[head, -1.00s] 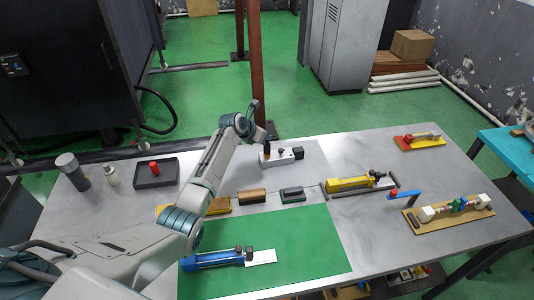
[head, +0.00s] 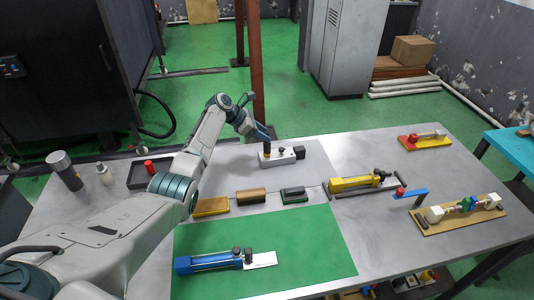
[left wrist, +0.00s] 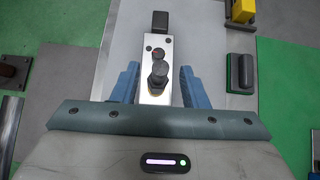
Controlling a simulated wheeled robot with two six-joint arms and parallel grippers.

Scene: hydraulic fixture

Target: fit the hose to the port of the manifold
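A silver block (head: 275,161) with a black end piece (head: 299,152), which I take as the manifold, lies at the back middle of the table; it also shows in the left wrist view (left wrist: 159,43). A dark upright fitting with a gold band (head: 266,151) stands at its left end. It may be the hose end; no long flexible hose is clear. My left gripper (head: 262,134) is just above this end. In the left wrist view its blue fingers (left wrist: 157,87) are apart on either side of the block and fitting, with gaps. My right gripper is not in view.
Several clamp-like tools stand around: a yellow one (head: 355,183), a blue one (head: 212,261) on the green mat (head: 300,250), and a board with fittings (head: 440,224) at right. A black tray (head: 137,184) and cylinders stand at left. Bare table lies right of the manifold.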

